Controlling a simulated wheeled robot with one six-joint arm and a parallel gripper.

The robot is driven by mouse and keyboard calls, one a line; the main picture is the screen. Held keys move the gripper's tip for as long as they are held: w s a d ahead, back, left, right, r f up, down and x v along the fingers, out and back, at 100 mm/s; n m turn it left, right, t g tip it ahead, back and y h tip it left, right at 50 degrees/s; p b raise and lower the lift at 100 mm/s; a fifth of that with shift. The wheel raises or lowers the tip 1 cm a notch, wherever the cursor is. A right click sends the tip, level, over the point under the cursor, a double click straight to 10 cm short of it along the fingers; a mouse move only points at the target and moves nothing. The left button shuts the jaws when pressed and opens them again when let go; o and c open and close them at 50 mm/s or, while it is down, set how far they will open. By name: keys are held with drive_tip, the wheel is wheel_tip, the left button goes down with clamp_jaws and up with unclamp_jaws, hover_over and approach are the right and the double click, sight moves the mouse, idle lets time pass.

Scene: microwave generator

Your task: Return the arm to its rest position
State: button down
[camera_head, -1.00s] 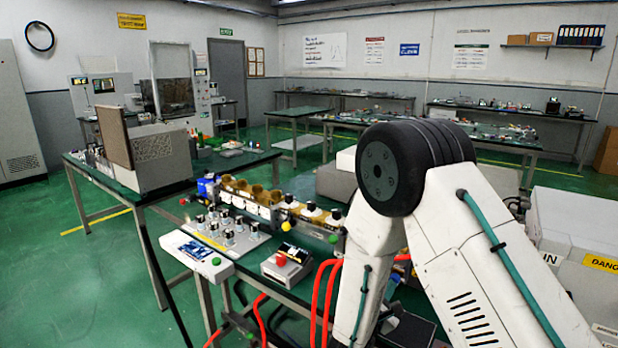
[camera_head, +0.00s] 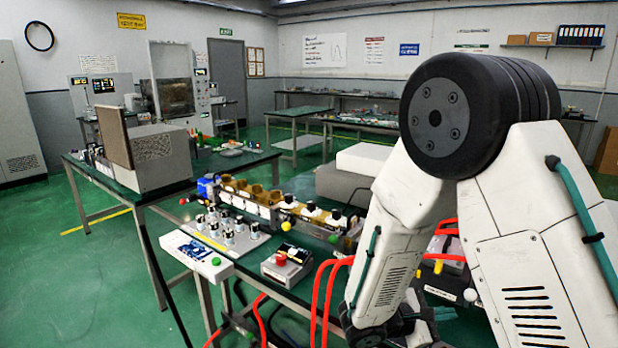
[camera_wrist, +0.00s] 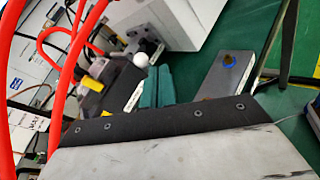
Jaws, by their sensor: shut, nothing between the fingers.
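My arm shows large at the right of the head view, bent at a big black elbow joint, with white links running down from it. The forearm slopes down and left to a dark wrist joint at the bottom edge.
A bench holds a control board (camera_head: 198,254), a red-button box (camera_head: 286,268) and a row of white-and-amber parts (camera_head: 250,200) left of my arm. Red hoses (camera_head: 328,290) rise close to my forearm; they also cross the wrist view's left (camera_wrist: 68,88). Open green floor (camera_head: 90,285) lies left.

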drive_tip(key=s+a+r+m+g+y, duration=0.1)
drive_tip(key=s+r+m+y, duration=0.6)
drive_tip(key=s, duration=0.5)
drive_tip(key=s+a+r+m+g+y, duration=0.1)
drive_tip(key=s+r+m+y, duration=0.7)
drive_tip(key=s+r, duration=0.4)
drive_tip(key=shift+s+a+r+m+g, duration=0.2)
drive_tip(key=shift+s+a+m+g, duration=0.1)
drive_tip(key=shift+s+a, duration=0.1)
